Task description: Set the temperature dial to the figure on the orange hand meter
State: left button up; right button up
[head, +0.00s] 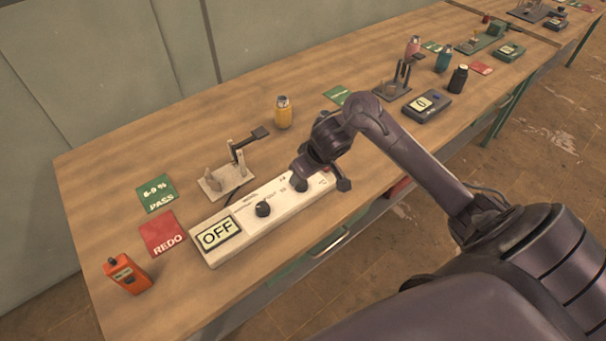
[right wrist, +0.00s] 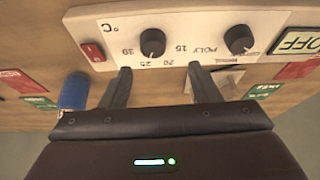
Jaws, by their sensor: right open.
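The white control box (head: 225,247) lies along the bench's front edge, and its display (head: 218,233) reads OFF. The temperature dial, a black knob (right wrist: 152,42), sits by the °C mark and a number scale in the right wrist view. A second black knob (right wrist: 239,39) is beside it. My right gripper (right wrist: 160,78) is open and empty, its fingertips near the box's edge on either side of the temperature dial and not gripping it. In the head view my right gripper (head: 303,178) hangs over the box's right part. The orange hand meter (head: 127,274) lies at the bench's near left; its figure is unreadable.
A red switch (right wrist: 92,51) is at the box's end. A small metal stand (head: 228,179), a yellow bottle (head: 283,112), a green PASS card (head: 157,193) and a red REDO card (head: 163,233) surround the box. A blue cylinder (right wrist: 74,92) is close to one finger.

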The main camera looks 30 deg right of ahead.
jog(key=x, duration=0.2)
jog(key=b+x, duration=0.1)
jog(key=x, duration=0.1)
jog(key=d+b+x, duration=0.1)
jog(key=x, duration=0.2)
jog(key=shift+s, duration=0.1)
jog(key=shift+c, duration=0.3)
jog(key=c, duration=0.9)
